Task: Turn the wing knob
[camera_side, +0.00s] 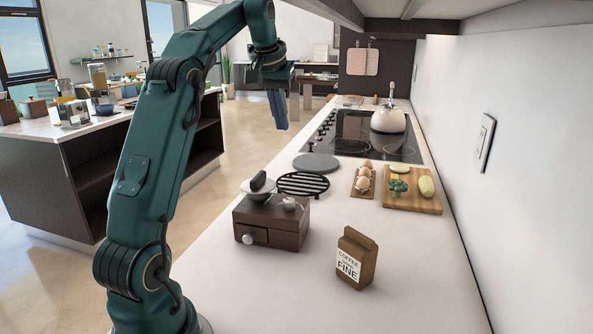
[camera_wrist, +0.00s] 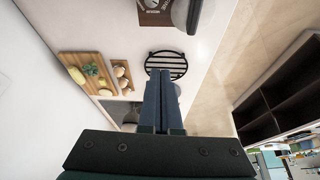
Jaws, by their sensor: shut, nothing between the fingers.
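A row of small dark knobs (camera_side: 323,130) runs along the left edge of the black glass cooktop (camera_side: 372,137) in the side view. They are too small to tell which one is a wing knob. My gripper (camera_side: 281,127) is shut and empty, pointing down in the air to the left of the cooktop's knob edge, apart from everything. In the wrist view its shut fingers (camera_wrist: 161,74) point up the picture over the counter and hide part of what lies below.
A kettle (camera_side: 388,120) stands on the cooktop. On the counter are a grey disc (camera_side: 316,162), black trivet (camera_side: 303,184), egg tray (camera_side: 363,180), cutting board (camera_side: 413,203), wooden grinder box (camera_side: 270,223) and coffee bag (camera_side: 356,258). A white wall (camera_side: 510,90) bounds the right.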

